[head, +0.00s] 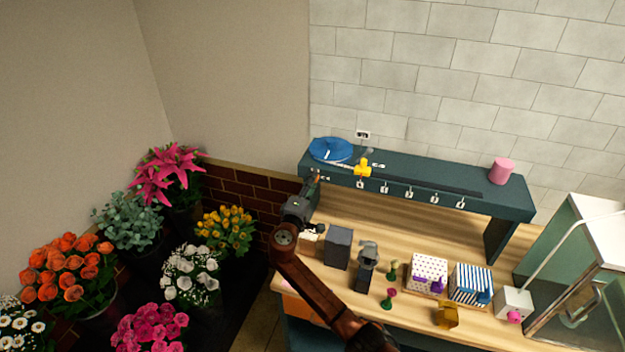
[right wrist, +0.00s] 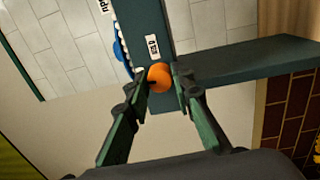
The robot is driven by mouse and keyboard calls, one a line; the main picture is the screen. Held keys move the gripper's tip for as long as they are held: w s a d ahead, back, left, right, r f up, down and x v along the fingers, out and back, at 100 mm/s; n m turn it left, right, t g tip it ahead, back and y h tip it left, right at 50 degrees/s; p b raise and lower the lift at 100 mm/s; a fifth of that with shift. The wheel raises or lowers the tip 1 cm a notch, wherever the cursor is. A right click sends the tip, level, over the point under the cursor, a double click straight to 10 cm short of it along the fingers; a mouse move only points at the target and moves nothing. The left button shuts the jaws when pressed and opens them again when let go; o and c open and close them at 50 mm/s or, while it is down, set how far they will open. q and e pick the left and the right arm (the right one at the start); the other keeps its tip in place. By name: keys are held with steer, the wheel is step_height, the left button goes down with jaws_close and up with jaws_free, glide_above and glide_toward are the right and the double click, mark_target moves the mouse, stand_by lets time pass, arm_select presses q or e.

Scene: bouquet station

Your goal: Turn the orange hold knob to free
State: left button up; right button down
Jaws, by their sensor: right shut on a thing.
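The orange hold knob (right wrist: 160,77) is round and sits at the edge of the dark teal shelf in the right wrist view. A small white label (right wrist: 153,45) is beside it; its text is too small to read surely. My right gripper (right wrist: 161,84) has its two green fingertips on either side of the knob and is shut on it. In the head view my right gripper (head: 314,182) is at the left end of the raised teal shelf (head: 420,188) and mostly hides the knob. Which way the knob is turned cannot be told. My left gripper is not in view.
On the shelf are a blue coil (head: 330,149), a yellow piece (head: 362,169) and a pink cylinder (head: 502,171). Below, the wooden counter holds a dark grey block (head: 338,247), a dotted box (head: 429,270) and a striped box (head: 471,284). A glass cabinet (head: 580,270) is at right, flowers at left.

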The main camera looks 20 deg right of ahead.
steer(key=shift+n+p, duration=0.55)
steer(key=shift+n, duration=0.35)
steer(key=c, duration=1.7)
jaws_free()
steer(key=shift+o, duration=0.2)
steer(key=r+v, duration=0.1)
steer(key=v, duration=1.1)
steer(key=shift+f, duration=0.5)
steer(key=shift+s+d, duration=0.1)
